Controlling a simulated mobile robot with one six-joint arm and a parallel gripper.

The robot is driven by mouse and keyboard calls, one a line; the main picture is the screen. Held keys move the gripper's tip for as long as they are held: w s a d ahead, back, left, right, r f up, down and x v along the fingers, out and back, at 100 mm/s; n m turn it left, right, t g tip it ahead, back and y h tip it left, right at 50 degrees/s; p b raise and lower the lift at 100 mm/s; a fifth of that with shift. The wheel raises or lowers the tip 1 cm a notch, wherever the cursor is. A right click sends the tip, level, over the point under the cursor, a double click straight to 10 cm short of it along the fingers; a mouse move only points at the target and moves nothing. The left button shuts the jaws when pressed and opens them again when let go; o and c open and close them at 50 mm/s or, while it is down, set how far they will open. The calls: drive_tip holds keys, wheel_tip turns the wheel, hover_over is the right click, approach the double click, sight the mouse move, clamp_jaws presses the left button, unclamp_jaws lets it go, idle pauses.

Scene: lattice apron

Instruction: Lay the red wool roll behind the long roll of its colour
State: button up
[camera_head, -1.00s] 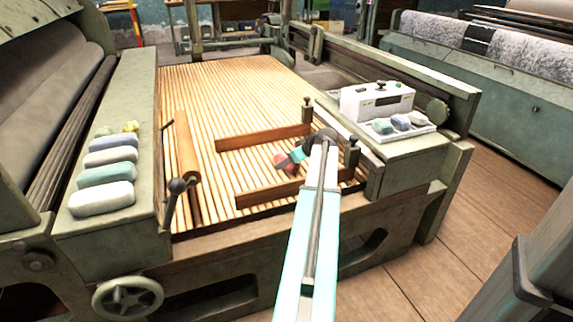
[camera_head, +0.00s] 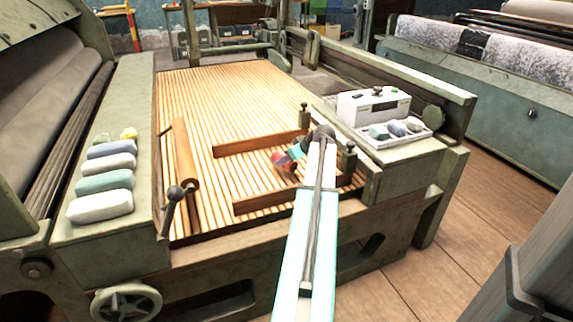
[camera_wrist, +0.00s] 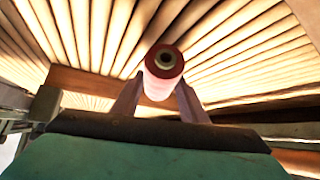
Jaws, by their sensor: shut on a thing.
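The red wool roll (camera_head: 279,160) is between the fingers of my gripper (camera_head: 290,158), over the slatted apron between two wooden bars. In the wrist view the red roll (camera_wrist: 163,62) shows its round end with a dark core, and my gripper (camera_wrist: 158,88) is shut on it. I cannot tell whether it touches the slats. On the left ledge lie long rolls in a row: white (camera_head: 100,205), green (camera_head: 104,180), pale grey (camera_head: 109,162) and blue-grey (camera_head: 112,147). None of the long rolls looks red.
The wooden bars (camera_head: 258,140) (camera_head: 265,200) flank the red roll. A white tray (camera_head: 397,139) with several small rolls and a white box (camera_head: 372,107) sit at right.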

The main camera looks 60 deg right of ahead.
wheel_tip(320, 180, up, 7)
drive_tip(key=shift+f+p, duration=0.2)
drive_tip(key=shift+p, duration=0.55)
